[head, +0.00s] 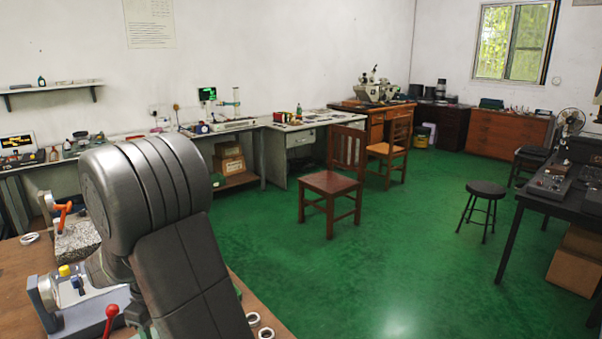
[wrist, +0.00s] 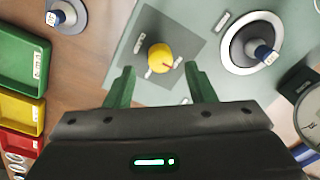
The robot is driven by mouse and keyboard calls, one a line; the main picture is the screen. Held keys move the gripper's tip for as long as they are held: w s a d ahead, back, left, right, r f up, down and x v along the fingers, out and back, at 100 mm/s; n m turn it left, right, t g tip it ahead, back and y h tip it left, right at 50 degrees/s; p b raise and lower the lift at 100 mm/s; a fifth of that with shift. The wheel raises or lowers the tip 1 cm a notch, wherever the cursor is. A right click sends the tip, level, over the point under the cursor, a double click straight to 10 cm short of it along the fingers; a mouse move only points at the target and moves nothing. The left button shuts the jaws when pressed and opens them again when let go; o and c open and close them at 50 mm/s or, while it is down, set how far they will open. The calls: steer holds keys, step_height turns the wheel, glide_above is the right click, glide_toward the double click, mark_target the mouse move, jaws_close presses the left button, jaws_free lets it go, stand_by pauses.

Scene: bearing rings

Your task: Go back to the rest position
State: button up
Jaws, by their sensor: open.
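My gripper (wrist: 160,90) shows in the wrist view with its two green fingers spread apart and nothing between them. Beyond the fingertips lies a round yellow knob (wrist: 160,57) on a grey square plate. In the head view my arm fills the lower left, and my gripper does not show there. A ring (head: 29,238) lies on the wooden bench at the left. More rings (head: 254,319) lie on the bench to the right of my arm.
The wrist view also shows a green tray (wrist: 22,55), a yellow tray (wrist: 22,115) and a large pale ring-shaped part (wrist: 232,58). In the head view a device with a red-knobbed lever (head: 111,312) stands close to my arm. Chairs (head: 335,183) stand on open green floor.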

steer(key=shift+f, duration=1.7)
steer(key=shift+r, duration=0.1)
